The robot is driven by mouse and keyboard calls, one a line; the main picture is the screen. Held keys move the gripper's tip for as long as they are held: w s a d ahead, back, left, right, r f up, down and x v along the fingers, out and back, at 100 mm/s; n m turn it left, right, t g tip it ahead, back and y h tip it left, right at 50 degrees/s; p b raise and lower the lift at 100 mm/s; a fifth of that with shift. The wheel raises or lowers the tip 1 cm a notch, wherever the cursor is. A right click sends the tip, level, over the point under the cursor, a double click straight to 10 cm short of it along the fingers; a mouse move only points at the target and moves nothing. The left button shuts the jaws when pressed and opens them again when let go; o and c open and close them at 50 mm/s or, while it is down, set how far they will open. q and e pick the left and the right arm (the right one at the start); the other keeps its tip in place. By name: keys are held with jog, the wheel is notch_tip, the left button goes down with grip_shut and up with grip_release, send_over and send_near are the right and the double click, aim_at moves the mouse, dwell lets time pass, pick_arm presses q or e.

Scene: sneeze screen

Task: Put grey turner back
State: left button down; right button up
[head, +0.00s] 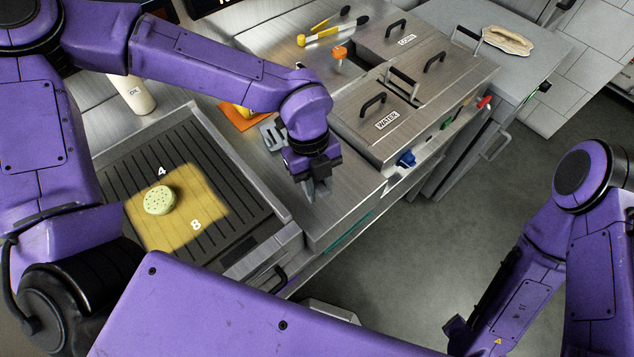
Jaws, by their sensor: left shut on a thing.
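My left gripper (318,192) points down over the steel counter strip between the griddle and the lidded bins. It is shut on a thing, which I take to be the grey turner. The slotted grey head of the turner (270,134) shows just left of the gripper, above the counter. Its handle is mostly hidden behind my gripper and wrist. My right arm is at the lower right, and its gripper cannot be made out.
A griddle (225,157) holds a pale green speckled round piece (159,199) on a yellow-lit patch. An orange mat (238,122) lies behind the turner. Lidded steel bins (395,100) with black handles stand to the right. Yellow-handled tongs (335,32) lie at the back.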

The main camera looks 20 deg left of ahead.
pick_arm(q)
jog(key=shift+f+b, duration=0.3)
jog(key=shift+f, duration=0.25)
jog(key=shift+r, duration=0.1)
jog(key=c, duration=0.8)
grip_release()
jog(key=b+v, duration=0.1)
jog(key=v, duration=0.9)
jog(key=shift+r, duration=0.25)
jog(key=shift+a, duration=0.1)
